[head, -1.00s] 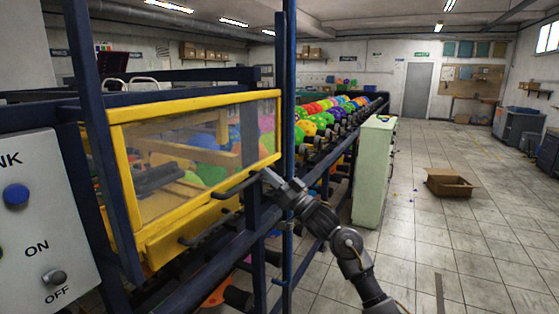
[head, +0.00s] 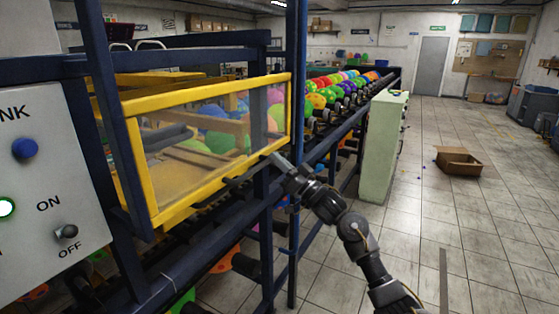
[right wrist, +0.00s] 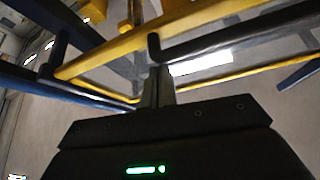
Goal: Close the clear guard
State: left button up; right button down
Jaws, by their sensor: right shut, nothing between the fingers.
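The clear guard (head: 215,125) is a see-through panel in a yellow frame on the left side of the head view. A yellow bar of the machine shows above its top edge. A dark handle bar (head: 240,182) runs along its lower edge; it also shows in the right wrist view (right wrist: 240,33). My right gripper (head: 272,160) is shut and empty at the handle's far end. In the right wrist view, the shut fingers (right wrist: 158,85) are close to the handle's bent end; I cannot tell whether they touch. My left gripper is out of view.
Dark blue posts (head: 295,200) and rails surround the guard. A control panel (head: 40,160) with a blue button, a lit green light and an ON/OFF knob stands at left. Balloons (head: 335,90) line the rack behind. A pale green cabinet (head: 380,155) and cardboard box (head: 458,162) stand right; floor is open.

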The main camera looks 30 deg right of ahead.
notch_tip(320, 180, up, 4)
jog(key=d+p, duration=0.1)
jog(key=p, duration=0.3)
jog(key=b+v, duration=0.4)
jog(key=v, duration=0.6)
jog(key=shift+s, duration=0.2)
jog(key=shift+d+f, duration=0.1)
